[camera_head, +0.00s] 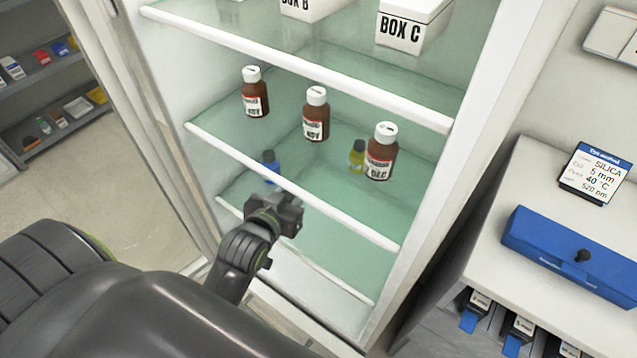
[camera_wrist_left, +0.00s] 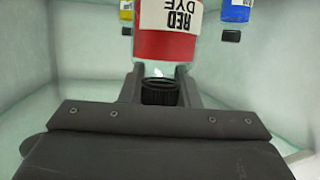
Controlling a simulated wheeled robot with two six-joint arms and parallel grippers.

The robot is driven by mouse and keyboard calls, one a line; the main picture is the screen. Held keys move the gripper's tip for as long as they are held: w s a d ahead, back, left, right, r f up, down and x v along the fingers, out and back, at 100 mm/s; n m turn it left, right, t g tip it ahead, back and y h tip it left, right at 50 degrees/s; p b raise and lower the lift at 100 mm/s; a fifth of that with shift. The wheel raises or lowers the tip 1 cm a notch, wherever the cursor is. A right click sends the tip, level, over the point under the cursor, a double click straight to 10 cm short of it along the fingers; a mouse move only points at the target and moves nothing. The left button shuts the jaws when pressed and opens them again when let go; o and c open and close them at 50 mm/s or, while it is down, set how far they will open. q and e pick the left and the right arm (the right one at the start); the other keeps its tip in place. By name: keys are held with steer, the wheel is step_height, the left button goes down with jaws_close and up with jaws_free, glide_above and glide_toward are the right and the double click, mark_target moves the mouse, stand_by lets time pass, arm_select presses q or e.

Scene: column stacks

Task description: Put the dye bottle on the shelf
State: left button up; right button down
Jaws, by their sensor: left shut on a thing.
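My left gripper (camera_head: 288,216) reaches into the open cabinet, just below the front edge of the middle shelf (camera_head: 300,190). In the left wrist view the left gripper (camera_wrist_left: 159,72) is shut on the black cap of the red dye bottle (camera_wrist_left: 165,44). The bottle's label reads RED DYE and appears upside down in that view. The red bottle is hidden in the head view. The lower shelf (camera_head: 300,262) is under the gripper; I cannot tell whether the bottle touches it. My right gripper is not in view.
A blue bottle (camera_head: 270,166) and a yellow bottle (camera_head: 357,153) show through the glass, seemingly on the lower shelf further back. Brown bottles (camera_head: 316,114) stand on the middle shelf. White boxes (camera_head: 412,25) are above. A blue case (camera_head: 570,250) lies on the right counter.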

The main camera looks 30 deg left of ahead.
arm_select(q)
steer(key=w+d, duration=0.1)
steer(key=w, duration=0.9)
steer(key=f, duration=0.6)
steer(key=shift+s+d+f, duration=0.1)
steer(key=shift+s+d, duration=0.1)
steer(key=shift+s, duration=0.1)
steer(key=shift+w+f+p, duration=0.2)
steer(key=shift+f+p, duration=0.15)
steer(key=shift+p, duration=0.05)
steer(key=shift+f, duration=0.15)
steer(key=o, duration=1.1)
